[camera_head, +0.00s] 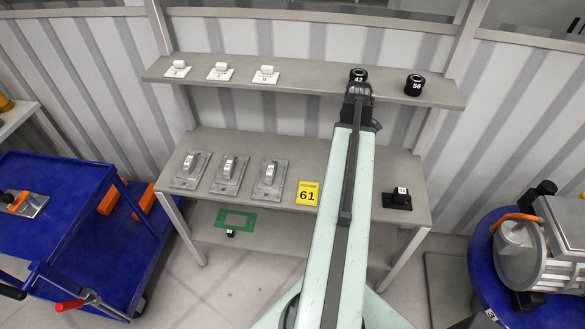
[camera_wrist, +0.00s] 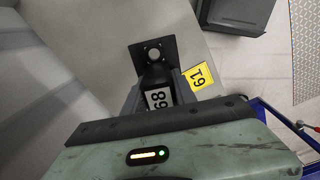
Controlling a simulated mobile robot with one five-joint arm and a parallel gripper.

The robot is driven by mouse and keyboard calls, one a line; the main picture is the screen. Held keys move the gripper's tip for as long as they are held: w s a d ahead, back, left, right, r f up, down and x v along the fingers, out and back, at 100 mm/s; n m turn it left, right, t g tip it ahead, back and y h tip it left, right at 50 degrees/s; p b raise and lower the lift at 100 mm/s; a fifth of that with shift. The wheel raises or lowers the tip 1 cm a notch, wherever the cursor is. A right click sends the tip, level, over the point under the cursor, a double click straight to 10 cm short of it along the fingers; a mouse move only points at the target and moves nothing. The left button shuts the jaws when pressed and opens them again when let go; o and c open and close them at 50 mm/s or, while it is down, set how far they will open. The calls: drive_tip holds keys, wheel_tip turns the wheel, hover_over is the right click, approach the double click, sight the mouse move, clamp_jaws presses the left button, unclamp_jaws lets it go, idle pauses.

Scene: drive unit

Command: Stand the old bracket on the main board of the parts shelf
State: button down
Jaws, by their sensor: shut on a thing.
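My gripper (camera_wrist: 160,94) is shut on a black bracket (camera_wrist: 141,57) with a square base plate and a white number label, in the wrist view. The plate lies beyond the jaws, over or on a grey surface; I cannot tell whether it touches. In the head view my arm hides the held bracket and the jaws. The parts shelf's main board (camera_head: 310,152) is the grey lower board there. It carries three grey brackets (camera_head: 229,175) at left and a black bracket marked 33 (camera_head: 398,199) at right. A yellow card marked 61 (camera_head: 307,193) sits at its front, and shows beside the held bracket (camera_wrist: 199,77).
The upper board (camera_head: 320,84) holds three white pieces (camera_head: 221,72) and two black pieces (camera_head: 414,85). A green frame (camera_head: 236,219) is below the main board. A blue cart (camera_head: 75,200) stands left, a round blue table (camera_head: 480,270) with machinery right.

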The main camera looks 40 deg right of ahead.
drive_tip(key=s+d+f+n+b, duration=0.1)
drive_tip(key=f+b, duration=0.4)
drive_tip(key=s+d+f+n+b, duration=0.1)
drive_tip(key=f+b, duration=0.5)
drive_tip(key=s+d+f+n+b, duration=0.1)
drive_tip(key=f+b, duration=0.4)
drive_tip(key=shift+d+f, duration=0.15)
drive_tip(key=shift+f, duration=0.05)
drive_tip(key=shift+r, duration=0.25)
drive_tip(key=shift+f, duration=0.2)
drive_tip(key=c, duration=1)
unclamp_jaws()
wheel_tip(320, 180, up, 13)
drive_tip(key=p, duration=1.2)
drive_tip(key=shift+f, duration=0.3)
